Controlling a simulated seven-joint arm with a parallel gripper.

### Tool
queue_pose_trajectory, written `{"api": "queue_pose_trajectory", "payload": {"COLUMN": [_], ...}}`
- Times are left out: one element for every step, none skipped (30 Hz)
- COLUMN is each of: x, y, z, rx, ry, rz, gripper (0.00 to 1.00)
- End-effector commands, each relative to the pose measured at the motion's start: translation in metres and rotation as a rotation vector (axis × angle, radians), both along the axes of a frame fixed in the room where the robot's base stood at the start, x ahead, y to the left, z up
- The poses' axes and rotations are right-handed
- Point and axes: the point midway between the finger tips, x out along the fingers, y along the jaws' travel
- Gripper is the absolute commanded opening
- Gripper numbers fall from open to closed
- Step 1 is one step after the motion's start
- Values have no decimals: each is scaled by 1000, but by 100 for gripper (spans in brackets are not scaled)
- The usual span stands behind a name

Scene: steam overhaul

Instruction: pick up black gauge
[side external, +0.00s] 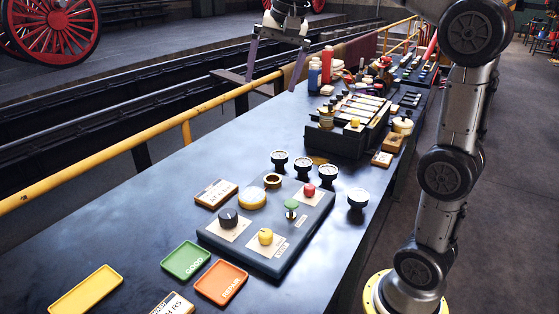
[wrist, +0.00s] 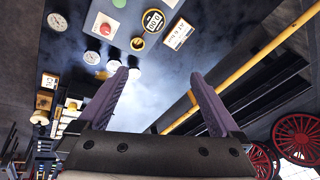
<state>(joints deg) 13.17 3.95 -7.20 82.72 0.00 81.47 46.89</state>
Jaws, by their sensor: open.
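Several small round gauges with black bodies and pale faces stand on the dark bench. In the side external view three form a row behind the control panel: the left gauge (side external: 279,158), the middle gauge (side external: 302,165) and the right gauge (side external: 328,173). Another gauge (side external: 358,199) stands apart to the right. The wrist view shows pale gauge faces at the upper left, one (wrist: 57,21) near the top and one (wrist: 92,58) near a finger. My gripper (side external: 273,78) is open and empty, raised above the bench's far-left edge. Its fingers (wrist: 155,75) also show in the wrist view.
The control panel (side external: 270,256) carries a black knob (side external: 228,217), yellow, green and red buttons. Green (side external: 186,260), orange (side external: 221,283) and yellow (side external: 86,291) trays lie in front. A dark rack (side external: 340,140) and bottles stand behind. A yellow rail (side external: 150,133) runs along the left.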

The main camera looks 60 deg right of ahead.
Motion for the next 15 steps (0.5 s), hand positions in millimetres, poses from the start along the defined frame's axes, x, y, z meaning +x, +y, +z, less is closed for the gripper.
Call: {"api": "queue_pose_trajectory", "payload": {"x": [18, 27, 39, 47, 55, 65, 73, 80, 89, 95, 101, 109, 114, 118, 123], "y": [-14, -22, -32, -41, -49, -61, -70, -79, -91, -101, -111, -124, -134, -144, -157], "z": [-4, -7, -10, -14, -18, -25, -30, -36, -45, -52, -59, -71, -81, -90, -104], "rx": [12, 20, 29, 35, 42, 51, 57, 62, 70, 76, 81, 89, 93, 97, 103], "ry": [18, 26, 38, 45, 55, 67, 76, 86, 97, 106, 116, 129, 140, 149, 165], "rz": [-47, -76, -111, -138, -163, -197, -221, -244, -275, -296, -318, -344, -364, -380, -400], "gripper": [100, 100, 100, 100, 100, 100, 100, 100, 100, 100, 100, 100, 100, 100, 100]}}
